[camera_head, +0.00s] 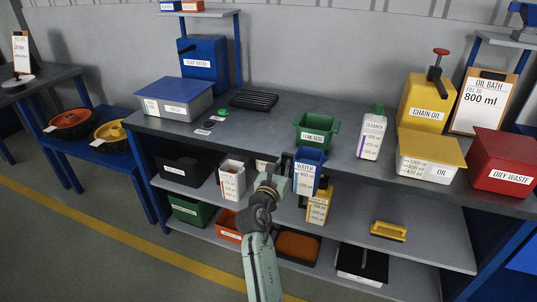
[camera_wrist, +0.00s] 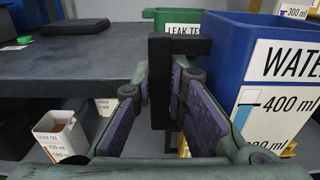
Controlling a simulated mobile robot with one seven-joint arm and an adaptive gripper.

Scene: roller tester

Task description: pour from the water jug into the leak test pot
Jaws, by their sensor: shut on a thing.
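The water jug (camera_head: 305,176) is blue with a white scale label. It is upright at the front edge of the workbench, below and in front of the pot. In the wrist view the jug (camera_wrist: 250,60) fills the right side, with a 400 ml mark visible. My gripper (camera_head: 277,181) is to the left of the jug, shut on its black upright handle (camera_wrist: 160,85). The leak test pot (camera_head: 318,133) is a green open box on the bench top; part of it shows behind the handle in the wrist view (camera_wrist: 176,17).
On the bench (camera_head: 270,125) stand a white cleaner bottle (camera_head: 371,136) right of the pot and a black ribbed tray (camera_head: 254,100) to its left. A yellow chain oil can (camera_head: 425,104) is farther right. Lower shelves hold a white carton (camera_head: 232,180) and a yellow bottle (camera_head: 318,208) near the jug.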

